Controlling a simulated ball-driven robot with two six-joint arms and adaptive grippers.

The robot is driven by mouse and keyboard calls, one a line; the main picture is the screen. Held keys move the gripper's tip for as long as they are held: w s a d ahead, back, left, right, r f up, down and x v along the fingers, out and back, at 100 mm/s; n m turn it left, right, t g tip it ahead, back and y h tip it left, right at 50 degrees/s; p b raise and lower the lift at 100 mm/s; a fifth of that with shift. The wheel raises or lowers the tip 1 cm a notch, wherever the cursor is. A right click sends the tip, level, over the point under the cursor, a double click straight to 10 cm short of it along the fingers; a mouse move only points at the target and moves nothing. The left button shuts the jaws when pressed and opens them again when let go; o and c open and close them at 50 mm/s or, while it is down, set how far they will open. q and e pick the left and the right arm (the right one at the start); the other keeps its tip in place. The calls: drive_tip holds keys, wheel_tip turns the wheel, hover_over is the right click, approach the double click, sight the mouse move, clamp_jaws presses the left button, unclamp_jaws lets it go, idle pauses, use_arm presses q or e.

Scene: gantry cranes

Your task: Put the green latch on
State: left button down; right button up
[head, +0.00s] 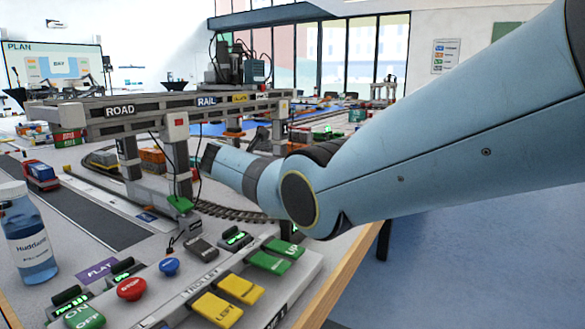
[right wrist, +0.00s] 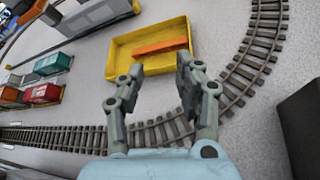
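A small green piece (head: 180,204) sits at the foot of the near crane leg (head: 178,160); it may be the green latch, but I cannot tell for sure. My right arm reaches in from the right in the head view and ends beside the crane, with its gripper not clearly seen there. In the right wrist view my right gripper (right wrist: 161,90) is open and empty, its fingers apart near the front wall of a yellow tray (right wrist: 113,57). An orange bar (right wrist: 162,46) lies in that tray. My left gripper is not in view.
The control panel in front has green, yellow, red and blue buttons, including the red stop button (head: 131,288). A bottle (head: 28,235) stands at left. Curved toy track (right wrist: 245,70) runs around the yellow tray. Toy wagons (right wrist: 42,93) stand at left in the wrist view.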

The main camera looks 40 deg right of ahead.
drive_tip(key=s+d+r+m+g+h, duration=0.1)
drive_tip(key=s+d+m, duration=0.1)
drive_tip(key=d, duration=0.7)
drive_tip(key=shift+d+b, duration=0.3)
drive_tip(key=shift+b, duration=0.15)
